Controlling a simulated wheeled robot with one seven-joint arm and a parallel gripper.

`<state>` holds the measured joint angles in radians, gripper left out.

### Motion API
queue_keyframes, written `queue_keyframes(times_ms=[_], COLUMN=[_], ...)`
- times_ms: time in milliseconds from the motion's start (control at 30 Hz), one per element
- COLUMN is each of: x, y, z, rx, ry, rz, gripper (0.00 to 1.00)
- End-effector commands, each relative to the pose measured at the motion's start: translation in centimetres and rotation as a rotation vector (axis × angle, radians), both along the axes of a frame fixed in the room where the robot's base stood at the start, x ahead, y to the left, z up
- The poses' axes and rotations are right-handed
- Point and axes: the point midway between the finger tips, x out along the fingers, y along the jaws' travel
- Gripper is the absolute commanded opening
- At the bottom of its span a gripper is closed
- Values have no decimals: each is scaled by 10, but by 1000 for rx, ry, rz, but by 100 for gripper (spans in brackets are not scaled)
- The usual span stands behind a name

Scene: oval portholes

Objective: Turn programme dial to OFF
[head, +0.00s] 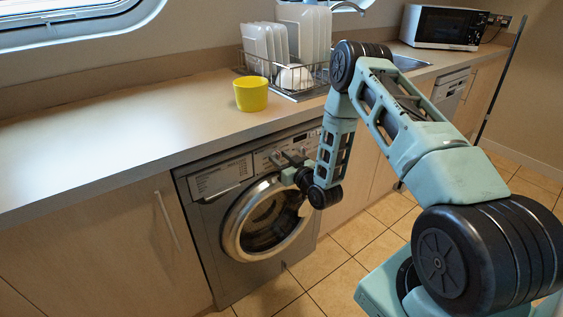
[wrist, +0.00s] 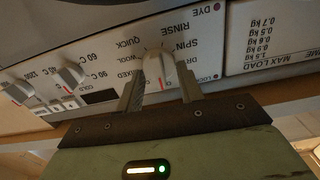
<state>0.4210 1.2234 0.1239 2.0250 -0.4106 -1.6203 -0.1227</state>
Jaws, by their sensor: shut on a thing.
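The programme dial (wrist: 155,66) is a pale knob on the washing machine's control panel, ringed by printed labels such as QUICK, RINSE and SPIN, seen upside down in the wrist view. My gripper (wrist: 160,82) is shut on the dial, with one finger on each side of it. A small red mark shows on the dial's lower part; I cannot read for certain which label it points at. In the head view my gripper (head: 284,162) is at the panel of the grey washing machine (head: 208,232) and hides the dial.
Two other knobs, a temperature knob (wrist: 72,73) and a speed knob (wrist: 17,92), sit beside the dial. The round door (head: 232,236) is below my gripper. The worktop (head: 130,125) overhangs the panel. A yellow bowl (head: 251,94) and a dish rack (head: 302,92) stand on it.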

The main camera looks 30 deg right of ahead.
Motion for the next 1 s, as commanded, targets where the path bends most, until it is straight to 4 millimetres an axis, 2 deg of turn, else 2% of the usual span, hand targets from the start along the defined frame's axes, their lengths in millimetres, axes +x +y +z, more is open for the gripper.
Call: queue_keyframes(times_ms=[567,600,667,1000], x=[0,0,0,-2], y=[0,0,0,0], z=[0,0,0,-1], rx=[-42,-42,-42,-41], ry=[1,1,1,0], rz=[-1,-1,-1,0], gripper=[14,40,56,58])
